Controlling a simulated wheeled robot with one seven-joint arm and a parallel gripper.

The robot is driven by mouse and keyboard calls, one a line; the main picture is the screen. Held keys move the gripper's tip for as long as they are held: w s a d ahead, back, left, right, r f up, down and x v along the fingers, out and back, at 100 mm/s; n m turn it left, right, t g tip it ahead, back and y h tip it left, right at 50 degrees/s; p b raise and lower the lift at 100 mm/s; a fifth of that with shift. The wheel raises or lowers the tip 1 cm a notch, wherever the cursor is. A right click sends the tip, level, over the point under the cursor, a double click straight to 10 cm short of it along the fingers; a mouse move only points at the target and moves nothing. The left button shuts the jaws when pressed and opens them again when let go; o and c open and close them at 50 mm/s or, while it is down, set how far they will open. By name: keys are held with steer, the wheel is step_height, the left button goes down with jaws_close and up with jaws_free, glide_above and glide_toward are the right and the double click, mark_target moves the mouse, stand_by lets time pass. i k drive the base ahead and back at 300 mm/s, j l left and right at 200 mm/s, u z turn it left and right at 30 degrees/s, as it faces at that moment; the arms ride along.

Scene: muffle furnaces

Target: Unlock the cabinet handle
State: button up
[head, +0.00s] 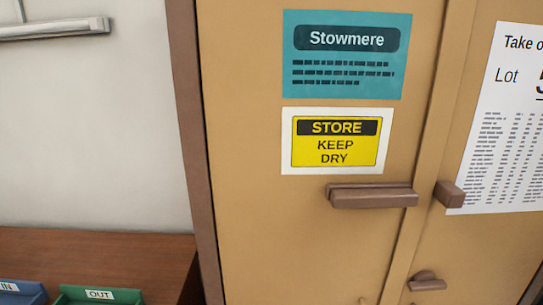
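A tan cabinet (270,235) fills the middle and right of the head view. A brown horizontal bar handle (372,196) is on its left door, below the yellow sign. A shorter brown block (448,194) sits to the right of the bar, beside the seam between the doors. A small brown knob-like part (427,282) is lower down near the seam. I cannot tell from this view which part is the lock or whether it is locked. My gripper is not in view.
A teal "Stowmere" sign (346,88) and a yellow "KEEP DRY" sign (335,158) are on the left door. A paper notice (500,150) is on the right door. A brown table (90,252) with blue (25,294) and green (98,296) trays stands at lower left.

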mark_target(425, 281)
steer(key=j+z, duration=0.15)
steer(key=z, duration=0.25)
steer(key=j+z, duration=0.2)
steer(key=z, duration=0.15)
steer(key=j+z, duration=0.2)
steer(key=z, duration=0.2)
steer(key=i, duration=0.05)
